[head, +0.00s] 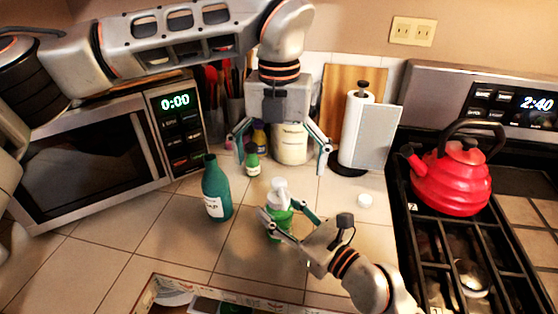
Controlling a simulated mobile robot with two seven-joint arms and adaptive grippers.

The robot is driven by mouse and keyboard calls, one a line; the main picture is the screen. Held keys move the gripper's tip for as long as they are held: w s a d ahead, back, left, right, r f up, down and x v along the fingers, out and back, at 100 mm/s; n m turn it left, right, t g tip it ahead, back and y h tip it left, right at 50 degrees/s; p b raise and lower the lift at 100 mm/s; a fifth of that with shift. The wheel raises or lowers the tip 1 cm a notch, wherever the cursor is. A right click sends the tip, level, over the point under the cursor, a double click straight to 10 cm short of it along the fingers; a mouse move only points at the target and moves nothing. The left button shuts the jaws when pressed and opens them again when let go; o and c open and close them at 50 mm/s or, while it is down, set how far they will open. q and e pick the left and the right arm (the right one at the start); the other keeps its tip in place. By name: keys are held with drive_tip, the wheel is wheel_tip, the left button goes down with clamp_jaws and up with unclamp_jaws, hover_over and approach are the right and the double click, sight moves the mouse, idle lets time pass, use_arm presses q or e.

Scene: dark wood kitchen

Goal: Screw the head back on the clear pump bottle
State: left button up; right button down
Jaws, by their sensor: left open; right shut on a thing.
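The pump bottle (284,217), clear with green contents, stands upright on the tiled counter. A white pump head (280,189) is at its top; I cannot tell whether it is screwed down or only resting there. My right gripper (279,209) is shut on the bottle's body, with a finger on either side. My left gripper (281,164) is open and empty, fingers spread wide and pointing down. In the picture it is above the pump head and apart from it.
A dark green bottle (216,190) stands left of the pump bottle. A small white cap (364,201) lies to the right. Behind are small bottles (252,160), a cream canister (289,143) and a paper towel holder (357,130). A microwave (100,150) is left; a red kettle (452,180) sits on the stove.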

sight(279, 192)
use_arm(q)
drive_tip(key=shift+f, duration=3.95)
drive_tip(key=c, duration=2.6)
drive_tip(key=shift+c, duration=0.2)
drive_tip(key=o, duration=1.3)
